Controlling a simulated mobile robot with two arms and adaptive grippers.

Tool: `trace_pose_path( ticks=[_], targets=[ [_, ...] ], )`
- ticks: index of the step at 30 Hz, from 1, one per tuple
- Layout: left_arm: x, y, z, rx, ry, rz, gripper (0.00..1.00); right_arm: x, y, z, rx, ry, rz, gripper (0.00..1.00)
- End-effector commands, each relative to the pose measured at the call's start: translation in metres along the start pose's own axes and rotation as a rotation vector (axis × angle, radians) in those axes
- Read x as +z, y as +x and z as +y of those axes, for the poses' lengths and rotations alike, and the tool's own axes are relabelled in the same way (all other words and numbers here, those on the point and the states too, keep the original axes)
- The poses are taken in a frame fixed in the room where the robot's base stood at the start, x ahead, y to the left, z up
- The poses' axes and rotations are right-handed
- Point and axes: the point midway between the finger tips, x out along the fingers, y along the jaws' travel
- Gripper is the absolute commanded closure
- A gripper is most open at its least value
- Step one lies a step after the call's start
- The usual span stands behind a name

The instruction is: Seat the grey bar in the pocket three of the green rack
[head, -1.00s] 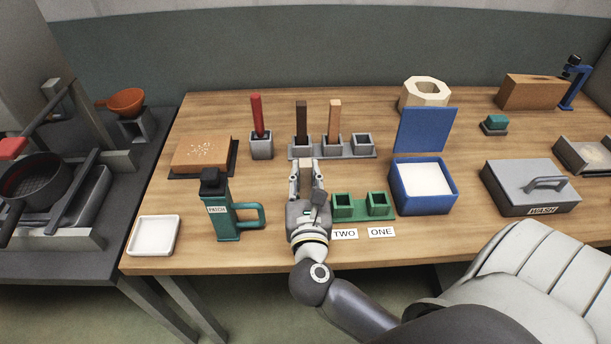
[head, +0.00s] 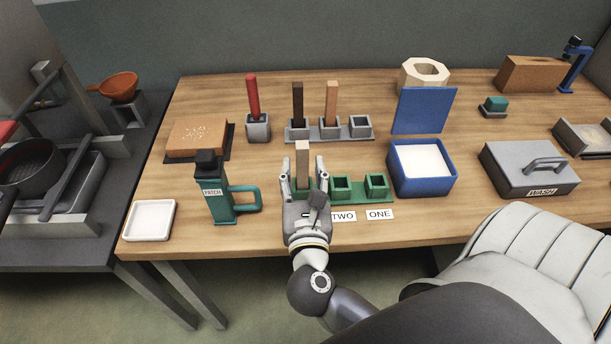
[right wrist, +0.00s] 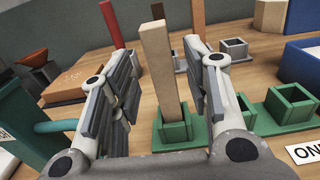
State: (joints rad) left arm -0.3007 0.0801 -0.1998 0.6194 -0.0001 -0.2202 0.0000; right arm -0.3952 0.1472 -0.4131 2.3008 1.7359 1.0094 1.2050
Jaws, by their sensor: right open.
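The grey bar (head: 303,160), a plain pale grey-brown block, stands upright in the leftmost pocket of the green rack (head: 359,198). The right wrist view shows the bar (right wrist: 157,60) with its lower end inside that green pocket (right wrist: 175,132); the bottom is hidden by the pocket walls. My right gripper (head: 303,175) is open, with one finger on each side of the bar and gaps between. The other two green pockets, by the labels TWO (head: 343,216) and ONE (head: 380,214), are empty. My left gripper is not in view.
A grey rack (head: 330,134) behind holds a dark bar and an orange-brown bar; its right pocket is empty. A teal PATCH bottle (head: 216,195) stands left of my right gripper. A blue open box (head: 421,178) stands to the right of the green rack.

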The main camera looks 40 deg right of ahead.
Motion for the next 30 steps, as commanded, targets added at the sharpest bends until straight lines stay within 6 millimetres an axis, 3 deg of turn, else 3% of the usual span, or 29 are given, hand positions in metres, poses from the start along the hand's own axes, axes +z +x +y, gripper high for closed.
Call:
trace_pose_path(
  ticks=[6,12,30],
  targets=[
    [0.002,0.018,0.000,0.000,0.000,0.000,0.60,-0.004,-0.047,-0.001,-0.001,0.002,0.004,0.56],
    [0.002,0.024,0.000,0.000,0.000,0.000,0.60,-0.002,-0.072,0.000,-0.001,-0.001,0.002,0.56],
    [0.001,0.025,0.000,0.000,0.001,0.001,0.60,0.000,-0.077,0.000,-0.001,0.000,0.000,0.56]
  ],
)
